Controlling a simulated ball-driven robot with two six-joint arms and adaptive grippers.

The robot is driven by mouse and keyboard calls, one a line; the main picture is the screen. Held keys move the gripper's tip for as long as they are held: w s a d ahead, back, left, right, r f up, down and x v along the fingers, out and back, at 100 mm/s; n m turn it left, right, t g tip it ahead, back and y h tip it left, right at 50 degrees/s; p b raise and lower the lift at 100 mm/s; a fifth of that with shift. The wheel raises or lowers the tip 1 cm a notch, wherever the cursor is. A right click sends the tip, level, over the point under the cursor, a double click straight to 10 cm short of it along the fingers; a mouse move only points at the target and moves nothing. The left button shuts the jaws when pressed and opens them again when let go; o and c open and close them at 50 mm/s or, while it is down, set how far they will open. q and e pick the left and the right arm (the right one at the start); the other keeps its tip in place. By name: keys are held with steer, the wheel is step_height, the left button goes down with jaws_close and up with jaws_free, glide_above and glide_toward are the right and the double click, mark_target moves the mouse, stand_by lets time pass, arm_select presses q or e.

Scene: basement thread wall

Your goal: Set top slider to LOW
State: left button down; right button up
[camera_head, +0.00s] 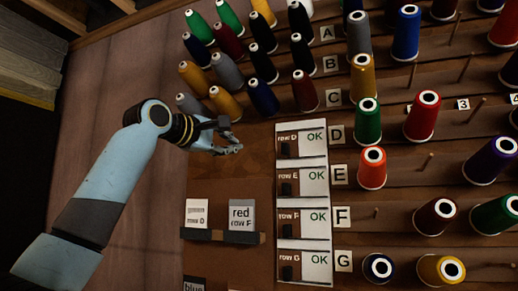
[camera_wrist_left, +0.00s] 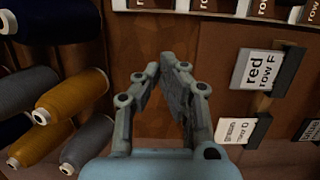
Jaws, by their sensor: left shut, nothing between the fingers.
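The top slider, labelled row D (camera_head: 284,150), has a dark knob at the left of its white card, under the label. The card reads OK at its upper right; I see no LOW mark. My left gripper (camera_head: 238,148) is left of this slider, apart from it, in front of the bare brown board. In the left wrist view its fingers (camera_wrist_left: 161,66) come together at the tips with nothing between them. The wrist view cuts off the slider cards at its top edge. My right gripper is not in view.
Sliders for row E (camera_head: 286,188), row F (camera_head: 288,230) and row G (camera_head: 288,271) stand below. A small ledge (camera_head: 220,237) holds a green row D card (camera_head: 197,212) and a red row F card (camera_head: 241,213). Thread spools (camera_head: 263,97) crowd above; more fill the wall at right.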

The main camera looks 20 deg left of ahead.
arm_select(q)
steer(key=p, duration=0.4)
glide_toward(277, 152)
steer(key=w+a, duration=0.3)
steer(key=w, duration=0.2)
steer(key=d, duration=0.2)
steer(key=d+p, duration=0.1)
steer(key=shift+w+d+r, duration=0.2)
steer(key=shift+w+d, duration=0.15)
steer(key=shift+s+d+f, duration=0.1)
steer(key=shift+d, duration=0.35)
steer(key=shift+a, duration=0.1)
